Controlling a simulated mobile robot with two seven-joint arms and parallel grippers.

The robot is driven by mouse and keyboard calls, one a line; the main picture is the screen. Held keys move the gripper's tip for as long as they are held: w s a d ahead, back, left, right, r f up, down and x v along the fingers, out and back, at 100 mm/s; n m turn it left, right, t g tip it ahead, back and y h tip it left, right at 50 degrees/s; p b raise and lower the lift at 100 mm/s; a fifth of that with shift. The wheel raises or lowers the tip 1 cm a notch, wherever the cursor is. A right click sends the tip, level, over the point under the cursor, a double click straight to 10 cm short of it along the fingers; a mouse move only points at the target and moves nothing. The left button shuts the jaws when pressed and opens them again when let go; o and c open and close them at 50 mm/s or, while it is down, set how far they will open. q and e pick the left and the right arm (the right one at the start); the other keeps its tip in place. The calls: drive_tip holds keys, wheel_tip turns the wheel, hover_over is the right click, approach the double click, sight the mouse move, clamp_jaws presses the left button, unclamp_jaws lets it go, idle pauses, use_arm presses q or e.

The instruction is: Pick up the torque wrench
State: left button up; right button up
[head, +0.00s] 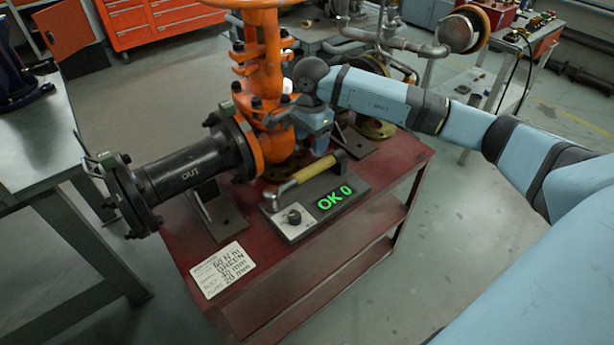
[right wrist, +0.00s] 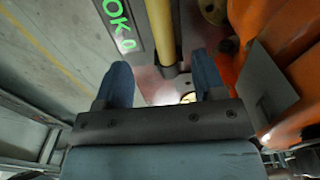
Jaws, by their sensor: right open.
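A yellow bar with dark ends, which looks like the torque wrench (head: 308,175), lies along the back edge of a grey box with a green "OK 0" display (head: 333,198). My right gripper (head: 320,150) is by the far right end of the bar, beside the orange valve (head: 262,75). In the right wrist view my right gripper (right wrist: 162,70) is open, its two blue fingers apart. The yellow bar (right wrist: 160,35) runs down the picture to between them, with no finger visibly touching it. My left gripper is out of view.
The valve and its black "OUT" pipe (head: 185,170) stand on a red table (head: 375,215), close to my right gripper. A printed card (head: 222,270) lies at the table's front left. A grey workbench (head: 40,130) stands at left. The floor right of the table is clear.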

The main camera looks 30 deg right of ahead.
sight(309, 168)
drive_tip(key=f, duration=0.3)
drive_tip(key=f+b, duration=0.1)
drive_tip(key=f, duration=0.7)
drive_tip(key=shift+a+f+b, duration=0.1)
drive_tip(key=shift+a+b, duration=0.2)
drive_tip(key=shift+w, duration=0.1)
clamp_jaws()
